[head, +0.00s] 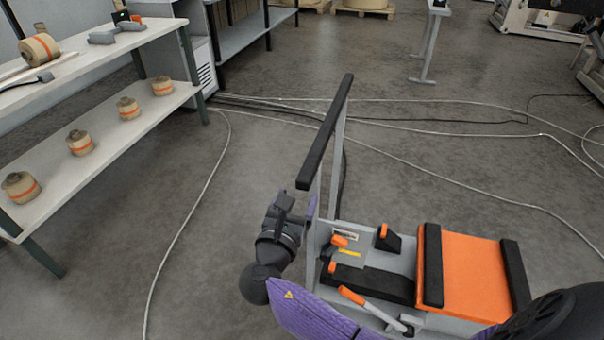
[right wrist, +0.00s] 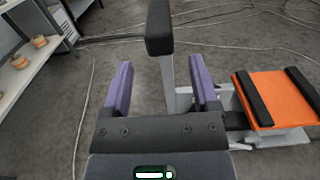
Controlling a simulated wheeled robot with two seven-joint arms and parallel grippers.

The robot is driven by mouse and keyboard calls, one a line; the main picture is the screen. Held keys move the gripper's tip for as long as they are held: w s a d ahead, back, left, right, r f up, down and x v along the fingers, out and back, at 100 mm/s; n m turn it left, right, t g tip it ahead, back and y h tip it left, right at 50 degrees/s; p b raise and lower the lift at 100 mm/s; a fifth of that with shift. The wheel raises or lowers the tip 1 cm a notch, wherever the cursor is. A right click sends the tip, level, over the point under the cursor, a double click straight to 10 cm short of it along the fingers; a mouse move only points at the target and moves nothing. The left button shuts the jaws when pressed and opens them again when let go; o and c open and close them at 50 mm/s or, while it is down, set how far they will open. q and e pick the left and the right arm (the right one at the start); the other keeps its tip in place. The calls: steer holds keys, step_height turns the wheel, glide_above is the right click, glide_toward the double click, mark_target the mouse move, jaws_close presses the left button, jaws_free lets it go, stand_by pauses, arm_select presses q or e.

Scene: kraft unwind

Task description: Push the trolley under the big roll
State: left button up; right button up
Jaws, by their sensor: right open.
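The trolley (head: 395,263) stands on the floor in the lower middle of the head view. It has a grey base, an orange deck (head: 468,275) with black bars, orange-tipped levers and a tall black-topped handle (head: 327,130). My right gripper (head: 297,206) is beside the handle's near end. In the right wrist view its two purple fingers (right wrist: 161,82) are apart, with the handle's grey post (right wrist: 169,85) showing between them; I cannot tell whether they touch it. The orange deck (right wrist: 275,98) shows at right there. No big roll is clearly identifiable. My left gripper is out of view.
A shelf table (head: 95,62) with several small tape rolls stands at left. Pale cables (head: 400,150) cross the floor. A tan round load (head: 362,4) sits on a pallet at the back. A grey stand (head: 430,45) and machinery (head: 540,20) are at the upper right.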

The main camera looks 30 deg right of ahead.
mark_target(307, 179)
steer(key=x, duration=0.2)
steer(key=b+x, duration=0.1)
steer(key=x, duration=0.2)
steer(key=shift+w+d+f, duration=0.25)
steer(key=shift+d, duration=0.1)
steer(key=shift+w+d+r+b, duration=0.1)
steer(key=shift+w+d+b, duration=0.25)
steer(key=shift+d, duration=0.1)
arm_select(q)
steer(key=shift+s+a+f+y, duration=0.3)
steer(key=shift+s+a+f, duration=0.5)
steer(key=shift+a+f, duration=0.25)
arm_select(e)
steer(key=shift+c, duration=0.5)
steer(key=c, duration=0.7)
jaws_close()
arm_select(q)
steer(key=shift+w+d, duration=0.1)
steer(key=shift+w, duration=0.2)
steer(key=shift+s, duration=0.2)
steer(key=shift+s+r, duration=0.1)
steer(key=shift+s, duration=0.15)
